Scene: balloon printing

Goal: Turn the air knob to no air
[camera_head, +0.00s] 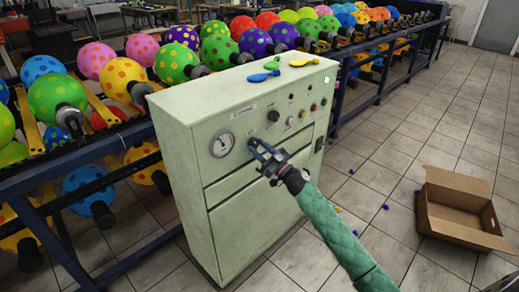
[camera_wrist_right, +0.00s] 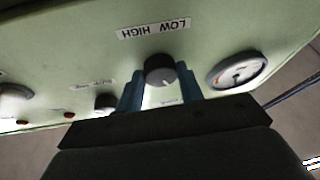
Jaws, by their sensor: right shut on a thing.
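The pale green machine (camera_head: 250,215) has a control panel along its upper front. My right gripper (camera_head: 254,145) reaches it from the lower right, just right of the round gauge (camera_head: 222,144). In the right wrist view, the gripper's two blue fingers are on either side of a dark round knob (camera_wrist_right: 159,68), shut on it. A label reading LOW HIGH (camera_wrist_right: 153,29) appears upside down beside the knob. In the head view the gripper hides most of this knob. My left gripper is not in view.
Another black knob (camera_head: 273,115) and several small buttons are near the gripper. Three flat balloons, one being blue (camera_head: 263,77), lie on the machine's top. Racks of dotted balloons stand behind. An open cardboard box (camera_head: 455,210) is on the floor at right.

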